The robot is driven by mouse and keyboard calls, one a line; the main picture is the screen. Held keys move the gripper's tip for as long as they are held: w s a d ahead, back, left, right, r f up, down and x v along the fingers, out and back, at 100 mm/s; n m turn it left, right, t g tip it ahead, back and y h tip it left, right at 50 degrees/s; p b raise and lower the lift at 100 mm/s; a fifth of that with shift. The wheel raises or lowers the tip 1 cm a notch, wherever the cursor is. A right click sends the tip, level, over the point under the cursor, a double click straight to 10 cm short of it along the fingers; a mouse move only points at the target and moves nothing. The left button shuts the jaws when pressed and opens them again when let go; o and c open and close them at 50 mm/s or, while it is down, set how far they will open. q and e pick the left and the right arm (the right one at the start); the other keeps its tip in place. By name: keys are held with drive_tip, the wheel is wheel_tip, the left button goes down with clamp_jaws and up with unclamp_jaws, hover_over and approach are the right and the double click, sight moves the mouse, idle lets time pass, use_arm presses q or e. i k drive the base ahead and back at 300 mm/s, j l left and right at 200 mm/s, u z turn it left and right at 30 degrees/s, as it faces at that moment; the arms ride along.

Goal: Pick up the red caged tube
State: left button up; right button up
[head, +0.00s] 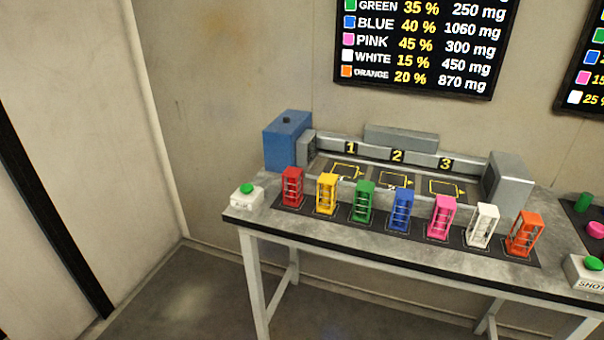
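The red caged tube (292,187) stands upright on a dark strip along the front of the grey workbench (262,225). It is the leftmost in a row of coloured caged tubes, with the yellow caged tube (327,194) just to its right. Nothing covers the red one. Neither of my grippers is in the head view.
Green (363,202), blue (402,209), pink (441,217), white (482,226) and orange (525,234) caged tubes continue the row. A white box with a green button (246,195) stands left of the red tube. A numbered station with a blue box (287,141) lies behind. Floor in front is clear.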

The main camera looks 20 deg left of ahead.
sight(293, 199)
drive_tip(key=z, duration=0.45)
drive_tip(key=j+z, duration=0.7)
drive_tip(key=j, duration=0.2)
drive_tip(key=k+j+z, duration=0.15)
drive_tip(key=j+z, duration=0.2)
